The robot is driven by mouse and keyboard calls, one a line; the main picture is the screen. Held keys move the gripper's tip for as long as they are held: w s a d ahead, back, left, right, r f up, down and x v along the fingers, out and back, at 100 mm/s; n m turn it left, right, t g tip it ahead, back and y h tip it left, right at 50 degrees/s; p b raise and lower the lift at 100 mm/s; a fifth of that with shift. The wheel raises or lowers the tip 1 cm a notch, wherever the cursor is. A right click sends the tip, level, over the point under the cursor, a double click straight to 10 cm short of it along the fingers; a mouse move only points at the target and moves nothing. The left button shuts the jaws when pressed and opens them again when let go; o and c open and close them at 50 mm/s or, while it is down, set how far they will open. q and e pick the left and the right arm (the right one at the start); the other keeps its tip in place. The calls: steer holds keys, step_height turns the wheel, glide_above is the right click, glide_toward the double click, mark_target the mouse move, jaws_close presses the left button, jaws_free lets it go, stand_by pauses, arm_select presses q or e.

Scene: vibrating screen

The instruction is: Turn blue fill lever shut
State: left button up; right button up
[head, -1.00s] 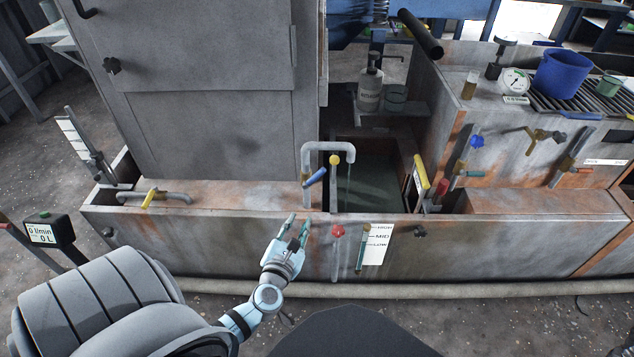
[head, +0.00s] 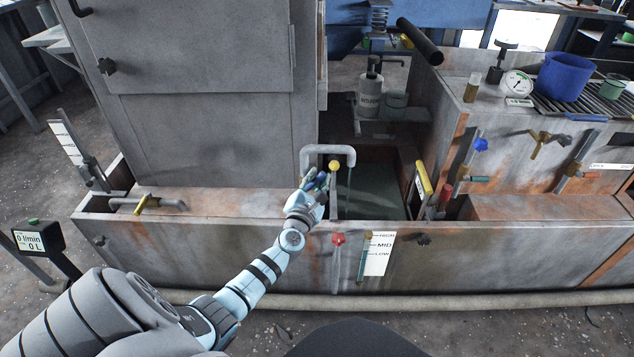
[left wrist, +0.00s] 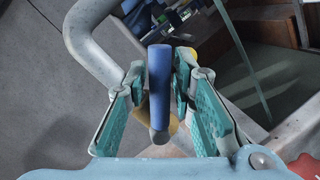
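The blue fill lever (left wrist: 159,85) stands between the two fingers of my left gripper (left wrist: 160,88) in the left wrist view. The fingers are open, one on each side, with a narrow gap to the lever. The lever sits on the grey bent fill pipe (left wrist: 85,40), over a yellow part (left wrist: 172,124). In the head view my left gripper (head: 316,182) is at the pipe (head: 328,150) and mostly hides the lever. My right gripper is not in view.
A yellow knob (head: 334,164) tops a thin post close by the gripper. The open water tank (head: 378,190) lies to the right. A red valve (head: 338,239) and a level gauge (head: 378,254) are on the trough's front wall. A yellow-handled lever (head: 424,178) stands farther right.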

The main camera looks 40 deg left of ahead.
arm_select(q)
jaws_close()
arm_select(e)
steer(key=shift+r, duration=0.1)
